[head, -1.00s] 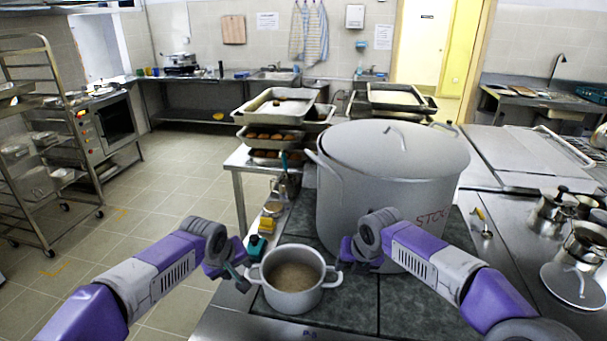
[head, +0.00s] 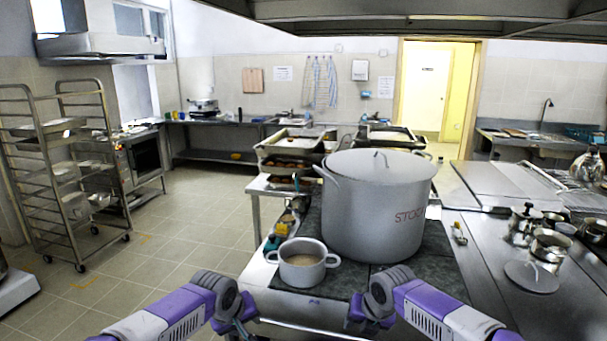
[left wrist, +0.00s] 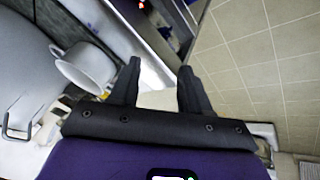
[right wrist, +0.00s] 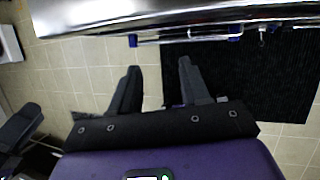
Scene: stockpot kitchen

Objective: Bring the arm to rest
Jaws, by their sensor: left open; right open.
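My left gripper (head: 240,328) hangs in front of the counter's front edge, below the small pot. In the left wrist view its fingers (left wrist: 158,85) are apart with nothing between them. My right gripper (head: 372,318) is also at the front edge, to the right of the left one. In the right wrist view its fingers (right wrist: 160,85) are apart and empty above the floor. The small grey pot (head: 302,262) stands on the dark counter top, touched by neither gripper. The big lidded stockpot (head: 375,215) stands behind it to the right.
A steel counter with metal pots (head: 550,243) and a loose lid (head: 531,277) is at the right. Stacked trays (head: 290,145) stand behind the pots. A tray rack (head: 70,180) is at the far left. The tiled floor (head: 150,260) at left is clear.

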